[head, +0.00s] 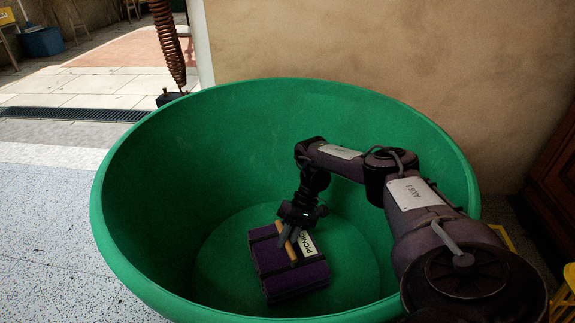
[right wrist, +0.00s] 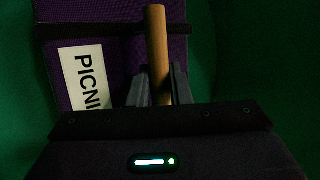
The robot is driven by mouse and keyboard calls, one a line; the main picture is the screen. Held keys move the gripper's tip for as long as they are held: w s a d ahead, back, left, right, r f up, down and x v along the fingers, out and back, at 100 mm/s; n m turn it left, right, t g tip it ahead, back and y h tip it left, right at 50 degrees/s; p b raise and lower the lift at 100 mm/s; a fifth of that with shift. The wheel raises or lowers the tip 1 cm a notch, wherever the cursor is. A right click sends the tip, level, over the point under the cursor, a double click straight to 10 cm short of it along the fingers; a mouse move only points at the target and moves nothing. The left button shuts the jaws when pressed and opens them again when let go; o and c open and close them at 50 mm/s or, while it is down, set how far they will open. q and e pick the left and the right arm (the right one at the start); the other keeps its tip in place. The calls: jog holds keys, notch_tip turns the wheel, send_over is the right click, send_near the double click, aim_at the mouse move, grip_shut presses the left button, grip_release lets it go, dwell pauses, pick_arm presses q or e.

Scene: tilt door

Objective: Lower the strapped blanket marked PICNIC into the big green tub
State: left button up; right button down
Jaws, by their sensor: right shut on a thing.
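The strapped blanket (head: 296,277) is a purple folded bundle with dark straps, a wooden handle (head: 287,236) and a white PICNIC label (head: 308,244). It is inside the big green tub (head: 150,210), low over the tub floor; I cannot tell whether it touches it. My right gripper (head: 290,226) reaches over the rim and is shut on the wooden handle. In the right wrist view the handle (right wrist: 158,50) stands between the fingers of the right gripper (right wrist: 155,88), beside the label (right wrist: 83,78). The left gripper is not in view.
A tan wall (head: 400,60) stands close behind the tub. A rusty coil spring (head: 168,40) is at its back left. Dark wooden furniture (head: 555,180) and yellow items are at the right. Speckled floor (head: 45,230) lies free at the left.

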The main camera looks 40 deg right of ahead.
jog(key=shift+f, duration=0.2)
dwell(0.4)
jog(key=c, duration=1.3)
grip_release()
jog(key=shift+r, duration=0.1)
jog(key=o, duration=0.4)
jog(key=shift+w+d+r, duration=0.1)
jog(key=shift+d+r, duration=0.25)
jog(key=shift+r, duration=0.1)
jog(key=shift+v, duration=3.3)
